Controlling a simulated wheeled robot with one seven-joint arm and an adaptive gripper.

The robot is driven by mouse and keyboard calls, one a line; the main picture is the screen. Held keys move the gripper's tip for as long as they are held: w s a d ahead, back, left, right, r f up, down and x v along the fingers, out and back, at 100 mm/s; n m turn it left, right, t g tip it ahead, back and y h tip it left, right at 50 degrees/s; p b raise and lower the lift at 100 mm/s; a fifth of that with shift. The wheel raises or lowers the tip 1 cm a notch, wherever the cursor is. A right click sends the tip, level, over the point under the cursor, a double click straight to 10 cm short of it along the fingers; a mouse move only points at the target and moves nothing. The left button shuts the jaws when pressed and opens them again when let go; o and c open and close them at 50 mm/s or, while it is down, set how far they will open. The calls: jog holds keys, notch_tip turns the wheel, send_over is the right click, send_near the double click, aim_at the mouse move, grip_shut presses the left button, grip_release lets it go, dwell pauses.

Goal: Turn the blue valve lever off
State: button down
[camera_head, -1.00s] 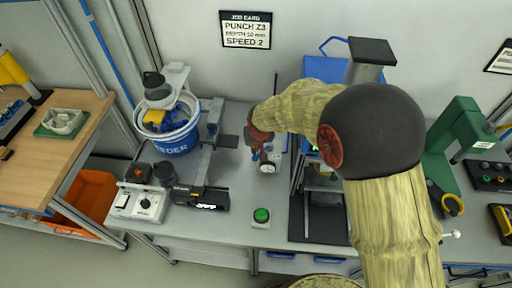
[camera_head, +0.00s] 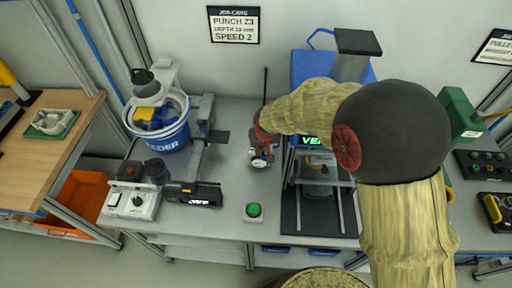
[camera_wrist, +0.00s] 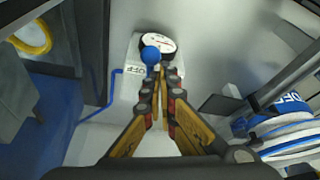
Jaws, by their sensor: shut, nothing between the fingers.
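The blue valve lever shows in the wrist view as a round blue knob (camera_wrist: 151,55), just ahead of my fingertips and slightly left of them. It overlaps the lower edge of a white round gauge (camera_wrist: 158,42). A pale plate (camera_wrist: 134,70) with dark lettering lies beside it; the lettering is hard to read. My gripper (camera_wrist: 160,78) is shut and empty, with its tips very close to the knob; I cannot tell whether they touch it. In the head view the gauge (camera_head: 258,162) is on the bench below my wrist, and the lever is not clear.
A blue feeder bucket (camera_head: 168,140) stands to the left on the bench. A green button (camera_head: 254,210) is at the front edge. A machine with a green screen (camera_head: 309,141) stands right of the gauge, partly behind my arm. Bare bench lies around the gauge.

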jog(key=shift+d, duration=0.55)
jog(key=shift+w+d, duration=0.1)
jog(key=shift+d, duration=0.05)
dwell(0.5)
